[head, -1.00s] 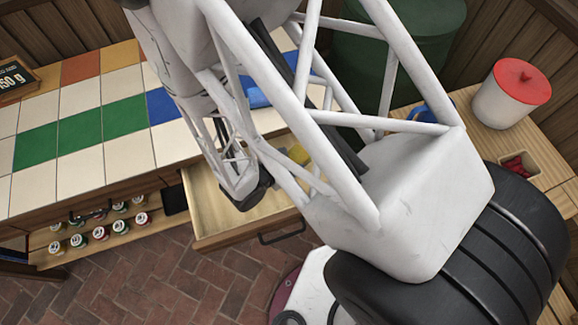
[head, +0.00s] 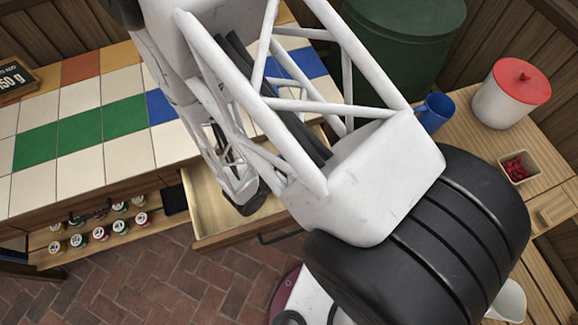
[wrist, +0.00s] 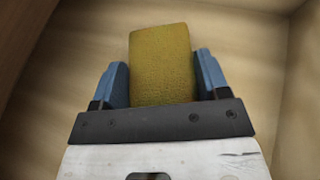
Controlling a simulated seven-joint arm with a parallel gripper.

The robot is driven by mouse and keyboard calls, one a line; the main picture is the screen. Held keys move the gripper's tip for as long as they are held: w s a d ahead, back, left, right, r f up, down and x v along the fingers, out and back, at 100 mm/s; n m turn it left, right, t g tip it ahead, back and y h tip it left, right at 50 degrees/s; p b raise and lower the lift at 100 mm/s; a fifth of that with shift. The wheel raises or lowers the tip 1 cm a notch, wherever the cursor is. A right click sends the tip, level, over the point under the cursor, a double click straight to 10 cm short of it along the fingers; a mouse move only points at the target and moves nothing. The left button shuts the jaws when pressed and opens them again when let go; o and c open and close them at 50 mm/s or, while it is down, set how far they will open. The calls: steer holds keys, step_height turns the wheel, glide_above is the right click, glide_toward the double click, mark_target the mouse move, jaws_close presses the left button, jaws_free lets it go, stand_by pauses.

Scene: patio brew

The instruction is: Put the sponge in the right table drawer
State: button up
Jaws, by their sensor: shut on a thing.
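The yellow sponge (wrist: 160,65) stands between the two blue fingers of my gripper (wrist: 160,85) in the wrist view. My gripper is shut on it. Behind and around it are the pale wooden floor and walls of the open drawer (wrist: 50,75), so the sponge is over or inside the drawer; whether it touches the floor I cannot tell. In the head view the open drawer (head: 207,205) sticks out under the tiled table, and my arm reaches down to it. The sponge and fingertips are hidden behind my arm there.
An open shelf of jars (head: 100,232) is left of the drawer. A blue mug (head: 434,113), a white canister with a red lid (head: 510,98) and a small box of red pieces (head: 518,168) stand on the wooden counter at right. A green bin (head: 400,45) is behind my arm.

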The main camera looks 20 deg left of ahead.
steer(key=shift+f, duration=0.1)
stand_by(0.3)
steer(key=o, duration=0.9)
steer(key=shift+s, duration=0.1)
steer(key=shift+s+a+r, duration=0.2)
steer(key=shift+s+r, duration=0.1)
steer(key=shift+s, duration=0.05)
steer(key=shift+v, duration=5.5)
steer(key=shift+d+r, duration=0.1)
